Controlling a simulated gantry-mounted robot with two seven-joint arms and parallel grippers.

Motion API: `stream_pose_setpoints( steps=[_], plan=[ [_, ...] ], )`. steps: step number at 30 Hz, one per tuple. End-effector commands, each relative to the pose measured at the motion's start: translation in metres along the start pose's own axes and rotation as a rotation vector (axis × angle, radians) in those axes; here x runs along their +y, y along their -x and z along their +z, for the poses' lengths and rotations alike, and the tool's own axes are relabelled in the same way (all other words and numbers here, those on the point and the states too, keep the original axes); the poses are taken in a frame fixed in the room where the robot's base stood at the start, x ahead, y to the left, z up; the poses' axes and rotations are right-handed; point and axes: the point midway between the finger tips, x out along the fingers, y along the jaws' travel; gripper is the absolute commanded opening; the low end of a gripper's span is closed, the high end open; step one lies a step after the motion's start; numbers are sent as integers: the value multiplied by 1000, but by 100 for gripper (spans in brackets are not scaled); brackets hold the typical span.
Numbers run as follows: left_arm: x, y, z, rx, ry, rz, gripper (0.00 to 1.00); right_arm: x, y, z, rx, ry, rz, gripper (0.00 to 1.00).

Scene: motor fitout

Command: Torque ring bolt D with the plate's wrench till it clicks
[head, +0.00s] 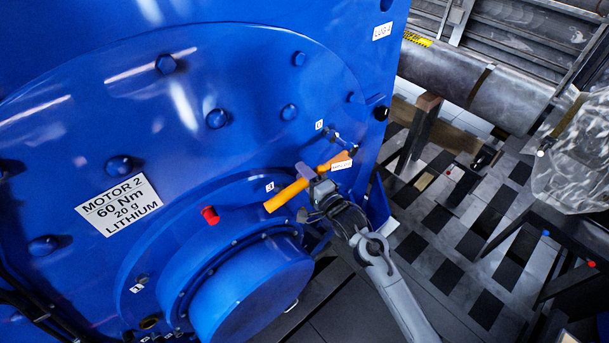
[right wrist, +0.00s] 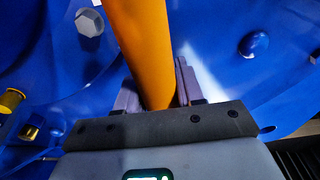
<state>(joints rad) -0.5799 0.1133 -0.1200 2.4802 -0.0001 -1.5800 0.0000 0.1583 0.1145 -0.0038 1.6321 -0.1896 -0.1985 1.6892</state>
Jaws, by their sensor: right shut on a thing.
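The wrench has an orange handle (head: 283,197) with a white label (head: 341,164) near its upper right end, by the right edge of the blue motor. My right gripper (head: 310,182) is shut on the handle, which also runs between the fingers in the right wrist view (right wrist: 146,45). I cannot tell whether the wrench's end sits on a bolt. A small tag that may read D (head: 319,125) is on the motor face above the wrench, with a small bolt beside it. My left gripper is out of view.
A red cap (head: 210,215) stands on the motor face left of the wrench. The round blue hub (head: 252,290) juts out below. A hex bolt head (right wrist: 89,22) shows in the right wrist view. Tiled floor (head: 435,220) lies to the right, with dark stands and pipework.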

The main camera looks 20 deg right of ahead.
Motion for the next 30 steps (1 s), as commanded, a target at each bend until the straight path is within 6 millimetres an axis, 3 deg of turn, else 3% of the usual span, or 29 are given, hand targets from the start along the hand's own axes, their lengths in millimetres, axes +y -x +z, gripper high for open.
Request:
stream_pose_setpoints(
  steps=[30],
  plan=[
    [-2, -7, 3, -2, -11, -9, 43, -3, -23, 2, 0, 1, -7, 0]
  ],
)
